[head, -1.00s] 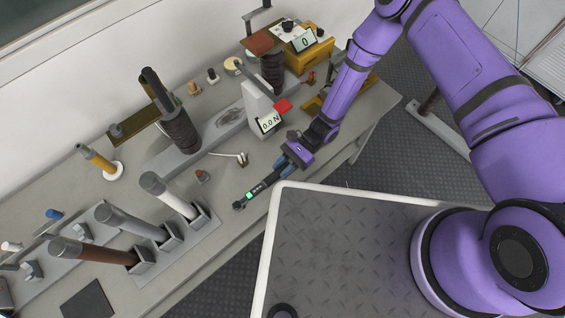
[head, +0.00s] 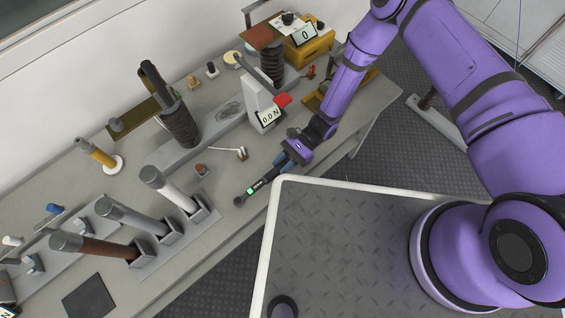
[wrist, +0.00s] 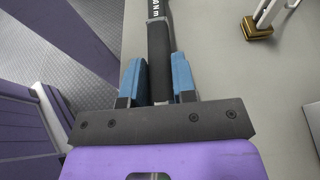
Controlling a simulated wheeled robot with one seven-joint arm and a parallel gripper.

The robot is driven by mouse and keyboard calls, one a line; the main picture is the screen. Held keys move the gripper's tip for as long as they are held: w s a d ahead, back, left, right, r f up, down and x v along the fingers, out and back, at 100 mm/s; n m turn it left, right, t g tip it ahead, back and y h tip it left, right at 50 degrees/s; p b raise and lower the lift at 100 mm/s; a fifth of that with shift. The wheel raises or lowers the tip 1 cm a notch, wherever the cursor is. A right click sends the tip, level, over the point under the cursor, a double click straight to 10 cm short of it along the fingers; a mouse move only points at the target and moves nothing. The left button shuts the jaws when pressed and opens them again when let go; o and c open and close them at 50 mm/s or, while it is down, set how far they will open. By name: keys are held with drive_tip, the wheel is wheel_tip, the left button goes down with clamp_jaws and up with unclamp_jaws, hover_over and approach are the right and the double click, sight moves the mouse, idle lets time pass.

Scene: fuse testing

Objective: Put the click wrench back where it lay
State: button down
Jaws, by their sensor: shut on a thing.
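In the head view the click wrench (head: 257,187) points down and left from my gripper, near the front edge of the bench (head: 222,222). My gripper (head: 283,163) is shut on its handle. In the wrist view the black handle (wrist: 159,62) runs between the blue fingers of my gripper (wrist: 158,82), with the shaft and white lettering beyond. I cannot tell whether the wrench touches the bench top or hangs just above it.
A small brass-based part (head: 242,153) lies close behind the wrench. Several fuse-like cylinders (head: 168,188) stand in clamps to the left. My tray-topped base (head: 345,225) lies in front, across a gap.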

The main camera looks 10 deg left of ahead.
drive_tip(key=shift+f, duration=0.35)
drive_tip(key=c, duration=0.8)
unclamp_jaws()
drive_tip(key=shift+c, duration=0.2)
drive_tip(key=v, duration=1.1)
drive_tip(key=shift+s+f, duration=0.1)
